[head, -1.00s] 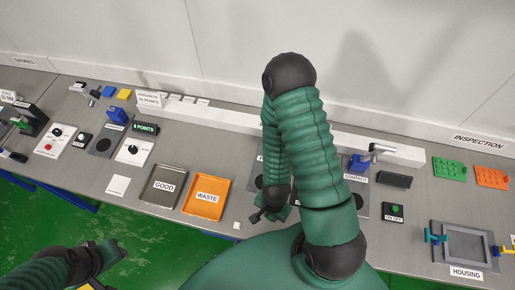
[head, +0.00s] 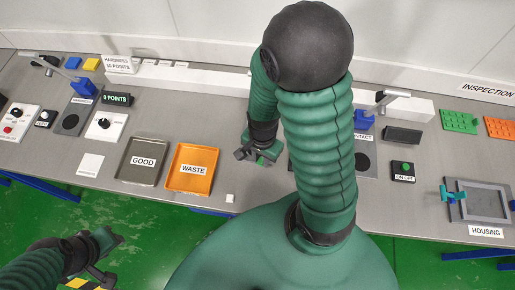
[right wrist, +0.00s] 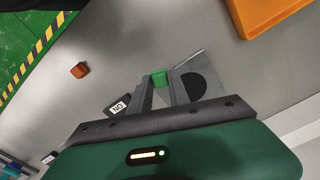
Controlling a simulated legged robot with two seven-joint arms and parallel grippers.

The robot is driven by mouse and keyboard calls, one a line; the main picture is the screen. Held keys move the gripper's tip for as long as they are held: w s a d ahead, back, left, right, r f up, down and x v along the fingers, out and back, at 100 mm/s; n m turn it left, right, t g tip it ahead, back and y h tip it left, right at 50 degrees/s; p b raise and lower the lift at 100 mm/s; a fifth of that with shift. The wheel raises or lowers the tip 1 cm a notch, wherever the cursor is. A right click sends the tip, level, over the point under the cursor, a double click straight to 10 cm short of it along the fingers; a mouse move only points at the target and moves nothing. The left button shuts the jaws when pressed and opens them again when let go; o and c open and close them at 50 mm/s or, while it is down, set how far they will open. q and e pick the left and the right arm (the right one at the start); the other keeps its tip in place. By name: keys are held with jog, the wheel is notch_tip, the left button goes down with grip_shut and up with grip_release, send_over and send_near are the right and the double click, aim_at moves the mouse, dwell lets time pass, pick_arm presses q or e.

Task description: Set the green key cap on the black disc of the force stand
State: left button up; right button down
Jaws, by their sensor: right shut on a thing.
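The green key cap (right wrist: 159,78) is between the fingertips of my right gripper (right wrist: 160,84) in the right wrist view, and the fingers are shut on it. In the head view my right gripper (head: 257,156) is over the bench, right of the orange tray, with a bit of green at its tips. A black disc (right wrist: 193,87) on a grey plate shows just right of the cap in the wrist view; in the head view my right arm hides that area. I cannot tell the cap's height above it. My left gripper (head: 104,258) hangs at lower left, its jaw opening unclear.
The WASTE tray (head: 192,189) and GOOD tray (head: 142,179) stand left of my right gripper. A small white block (head: 230,198) lies near the front edge. A red-brown block (right wrist: 79,70) and a labelled switch (right wrist: 118,106) show in the wrist view. The CONTACT stand (head: 362,162) is right.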

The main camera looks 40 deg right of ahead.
jog(key=shift+w+d+p, duration=0.5)
jog(key=shift+w+p, duration=0.15)
jog(key=shift+p, duration=0.15)
jog(key=w, duration=0.1)
jog(key=w+d, duration=0.1)
jog(key=w, duration=0.1)
jog(key=w+d, duration=0.1)
jog(key=shift+w+d+f+p, duration=0.1)
jog(key=shift+w+p, duration=0.1)
jog(key=shift+p, duration=0.1)
jog(key=f, duration=0.3)
jog(key=shift+w+d+f, duration=0.1)
jog(key=shift+w+d, duration=0.2)
jog(key=shift+d, duration=0.1)
jog(key=shift+d+f, duration=0.15)
jog(key=shift+f, duration=0.2)
pick_arm(q)
jog(key=shift+s+a+r, duration=0.1)
jog(key=shift+a+r, duration=0.1)
jog(key=shift+r, duration=0.25)
jog(key=shift+a, duration=0.15)
pick_arm(e)
jog(key=c, duration=1.2)
grip_release()
jog(key=shift+a, duration=0.2)
jog(key=shift+c, duration=0.2)
